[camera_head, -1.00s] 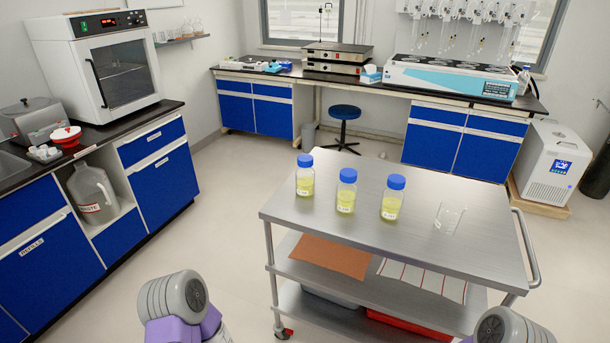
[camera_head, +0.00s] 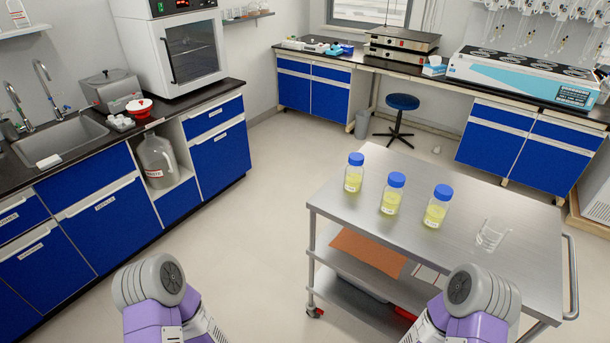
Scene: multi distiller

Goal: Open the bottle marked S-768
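Three clear bottles with blue caps and yellow liquid stand upright on the steel cart (camera_head: 465,262): a left bottle (camera_head: 353,178), a middle bottle (camera_head: 390,200) and a right bottle (camera_head: 436,212). All three caps are on. Each has a white label, but the print is too small to read, so I cannot tell which is S-768. My two arms show at the bottom of the view, both short of the bottles. Neither gripper is in view.
An empty glass beaker (camera_head: 491,235) stands on the cart right of the bottles. The cart has a lower shelf with an orange mat (camera_head: 368,250) and a side handle (camera_head: 571,275). Blue cabinets (camera_head: 105,215) line the left wall. The floor (camera_head: 255,215) between is clear.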

